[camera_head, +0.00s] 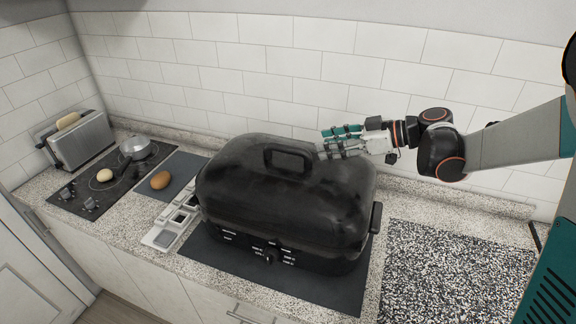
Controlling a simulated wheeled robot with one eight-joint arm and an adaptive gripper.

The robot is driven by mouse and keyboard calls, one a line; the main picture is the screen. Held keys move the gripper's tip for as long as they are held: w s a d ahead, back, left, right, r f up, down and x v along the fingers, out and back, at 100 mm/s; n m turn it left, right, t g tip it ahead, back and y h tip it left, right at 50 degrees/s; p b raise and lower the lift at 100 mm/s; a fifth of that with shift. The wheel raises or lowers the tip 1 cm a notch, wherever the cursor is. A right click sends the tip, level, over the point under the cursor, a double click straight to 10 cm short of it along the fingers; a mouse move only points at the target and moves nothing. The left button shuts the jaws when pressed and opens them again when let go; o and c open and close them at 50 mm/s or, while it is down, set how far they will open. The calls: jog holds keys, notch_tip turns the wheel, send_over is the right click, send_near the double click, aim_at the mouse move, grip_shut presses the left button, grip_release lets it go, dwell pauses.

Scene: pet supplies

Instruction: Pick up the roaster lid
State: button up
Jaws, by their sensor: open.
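The roaster lid (240,180) is black and domed, with a loop handle (287,154) on top. It sits on the black roaster base (270,256), which has a dial and white markings on its front. My gripper (322,143) is just right of the handle, at about the height of the lid's top and toward its back. Its fingers with teal parts point left toward the handle. It is open and holds nothing. I cannot tell whether a finger touches the lid.
A toaster (83,141) with bread stands far left beside a cooktop (72,188) with a small pot (135,147). A brown egg-shaped item (160,180) lies on a dark mat. A white divided tray (163,238) is left of the roaster. A speckled mat (450,270) lies clear at right. The tiled wall stands behind.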

aim_at(294, 147)
jog(key=x, duration=0.6)
jog(key=shift+a+f, duration=0.15)
jog(key=shift+a, duration=0.05)
jog(key=shift+b+x, duration=0.6)
jog(key=shift+x, duration=2.6)
jog(key=shift+w+r, duration=0.15)
jog(key=shift+r, duration=0.05)
grip_shut()
